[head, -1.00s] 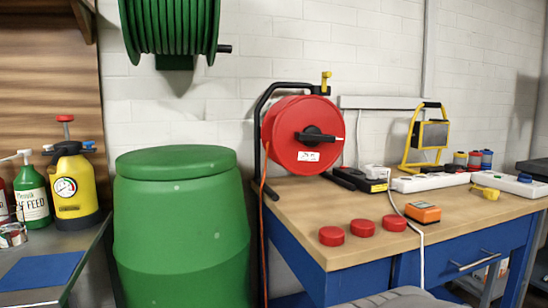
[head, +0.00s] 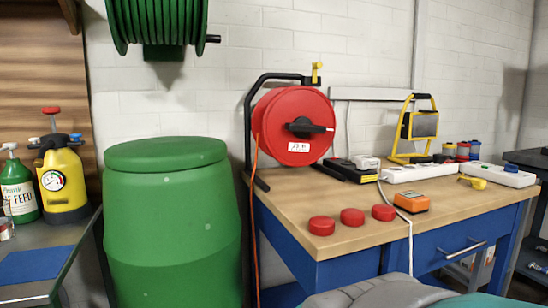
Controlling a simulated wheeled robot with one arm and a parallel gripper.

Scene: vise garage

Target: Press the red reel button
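A red cable reel (head: 277,112) on a black stand with a yellow-topped post stands at the left back of the workbench (head: 285,207). It has a black central knob (head: 303,127) and a small white label. Three red round buttons sit in a row near the bench's front left edge: a left one (head: 321,225), a middle one (head: 352,217) and a right one (head: 383,213). I cannot tell which is the reel's button. My gripper is not in view; a grey and teal part, likely my own arm, shows at the bottom edge.
An orange meter (head: 411,203), a white cord, white power strips (head: 418,172) and a yellow work lamp (head: 400,157) are on the bench. A green barrel (head: 170,225) stands left of it. A yellow sprayer (head: 63,182) is at far left.

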